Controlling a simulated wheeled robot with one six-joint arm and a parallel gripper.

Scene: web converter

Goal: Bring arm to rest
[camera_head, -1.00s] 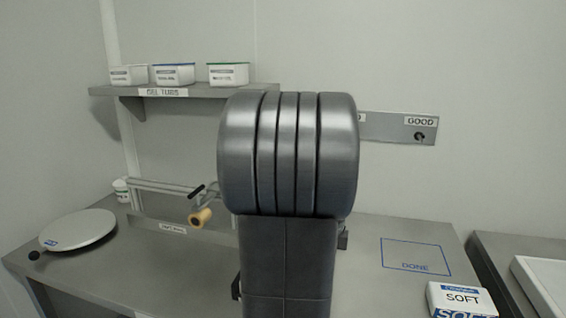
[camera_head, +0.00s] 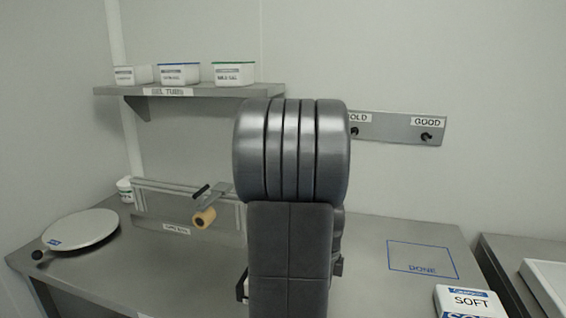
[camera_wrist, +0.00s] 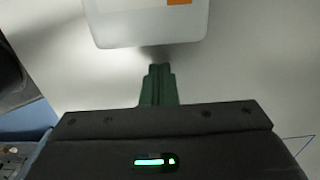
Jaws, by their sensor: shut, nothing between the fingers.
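My arm (camera_head: 290,200) stands upright in the middle of the head view and hides the centre of the bench. My gripper is hidden behind it there. In the wrist view my gripper (camera_wrist: 159,82) shows as two dark green fingers pressed together, with nothing between them. A white container with an orange patch (camera_wrist: 145,28) lies just beyond the fingertips in that view. I cannot tell whether the fingers touch it.
A shelf (camera_head: 215,90) with three tubs is on the back wall. A round plate (camera_head: 80,229), a rail fixture with a tan roll (camera_head: 204,218), a blue DONE outline (camera_head: 422,243) and a SOFT box (camera_head: 466,300) are on the bench. A peg board (camera_head: 395,127) hangs at right.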

